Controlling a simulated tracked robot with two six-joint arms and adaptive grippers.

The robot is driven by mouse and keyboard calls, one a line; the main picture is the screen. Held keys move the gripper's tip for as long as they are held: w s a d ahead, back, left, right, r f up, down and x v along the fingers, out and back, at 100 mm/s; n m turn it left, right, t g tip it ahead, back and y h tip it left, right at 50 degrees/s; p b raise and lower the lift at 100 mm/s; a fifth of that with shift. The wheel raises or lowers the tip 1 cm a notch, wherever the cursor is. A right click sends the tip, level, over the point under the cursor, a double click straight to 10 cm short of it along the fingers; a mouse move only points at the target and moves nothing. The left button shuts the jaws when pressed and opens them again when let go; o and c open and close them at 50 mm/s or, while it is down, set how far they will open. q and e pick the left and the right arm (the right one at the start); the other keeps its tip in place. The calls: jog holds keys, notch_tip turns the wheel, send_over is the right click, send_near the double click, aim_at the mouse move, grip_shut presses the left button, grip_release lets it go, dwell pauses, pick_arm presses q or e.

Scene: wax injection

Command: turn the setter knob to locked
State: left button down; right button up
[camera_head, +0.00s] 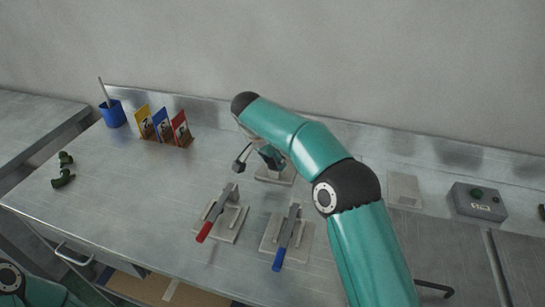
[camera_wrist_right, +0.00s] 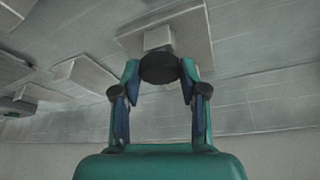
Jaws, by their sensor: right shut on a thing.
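The setter knob (camera_wrist_right: 159,68) is a dark round cap on a pale block above a light square base plate (camera_wrist_right: 192,33). In the right wrist view the two fingertips of my right gripper (camera_wrist_right: 160,75) press on it from either side, shut on it. In the head view my right gripper (camera_head: 268,157) reaches down over the same base plate (camera_head: 288,178), and the arm hides most of the knob. I cannot read any locked mark. My left gripper is out of view; only part of the left arm shows at the lower left corner.
Two clamps, one with a red handle (camera_head: 205,231) and one with a blue handle (camera_head: 280,257), stand in front. Coloured cards (camera_head: 161,125) and a blue cup (camera_head: 113,114) are at the back left. A grey button box (camera_head: 477,203) is right. Green pieces (camera_head: 63,178) lie far left.

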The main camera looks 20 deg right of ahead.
jog(key=shift+w+r, duration=0.1)
dwell(0.4)
jog(key=o, duration=1.1)
jog(key=v, duration=1.1)
jog(key=shift+a+r, duration=0.25)
jog(key=shift+r, duration=0.1)
jog(key=shift+f, duration=0.1)
